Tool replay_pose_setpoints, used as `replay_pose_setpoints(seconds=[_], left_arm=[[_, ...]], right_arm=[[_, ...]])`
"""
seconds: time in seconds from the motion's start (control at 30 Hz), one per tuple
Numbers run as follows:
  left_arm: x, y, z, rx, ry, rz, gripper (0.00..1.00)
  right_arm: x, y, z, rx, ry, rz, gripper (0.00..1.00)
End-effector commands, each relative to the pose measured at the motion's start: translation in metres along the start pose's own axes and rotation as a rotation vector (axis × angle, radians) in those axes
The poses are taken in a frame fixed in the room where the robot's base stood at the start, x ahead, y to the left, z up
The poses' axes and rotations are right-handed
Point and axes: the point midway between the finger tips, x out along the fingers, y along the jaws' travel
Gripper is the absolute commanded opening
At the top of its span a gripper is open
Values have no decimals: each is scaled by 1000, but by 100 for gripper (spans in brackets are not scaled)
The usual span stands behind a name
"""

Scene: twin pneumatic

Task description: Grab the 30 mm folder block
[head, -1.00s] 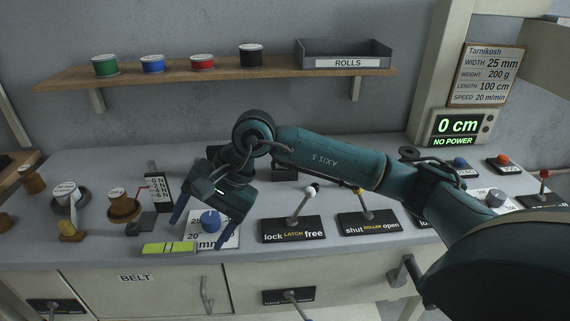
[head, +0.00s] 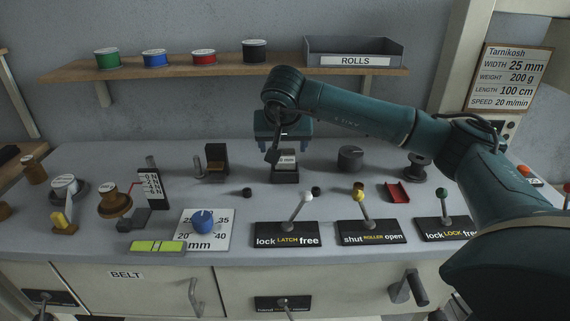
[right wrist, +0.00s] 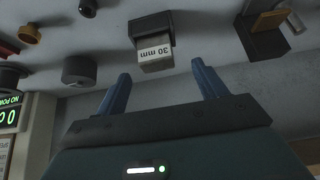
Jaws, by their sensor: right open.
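The 30 mm folder block (head: 287,160) is a small grey block with a white label, set in a dark holder (head: 285,179) on the bench. My left gripper is not in view.
A dark holder with a brown part (head: 216,160) stands left of the block, and a black knob (head: 350,158) stands right. Lever panels (head: 285,234) and a blue dial (head: 203,222) lie in front. The shelf (head: 225,70) with rolls is behind.

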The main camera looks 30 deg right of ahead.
Motion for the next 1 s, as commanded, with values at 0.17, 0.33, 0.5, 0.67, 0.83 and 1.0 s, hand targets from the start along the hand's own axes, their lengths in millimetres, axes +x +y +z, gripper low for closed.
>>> replay_pose_setpoints(seconds=[0.17, 0.33, 0.5, 0.67, 0.83, 1.0], left_arm=[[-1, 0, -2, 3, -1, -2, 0], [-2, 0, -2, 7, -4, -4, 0], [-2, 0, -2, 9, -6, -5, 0], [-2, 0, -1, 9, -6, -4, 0], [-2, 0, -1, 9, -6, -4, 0], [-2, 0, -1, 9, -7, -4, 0]], right_arm=[[16, 3, -2, 1, -2, 2, 71], [42, 5, -4, 1, -3, 0, 71], [54, 5, -4, -1, 0, -2, 71], [54, 5, -4, -1, 0, -2, 71], [54, 5, -4, 0, 0, -2, 60], [54, 5, -4, 0, 0, -2, 46]])
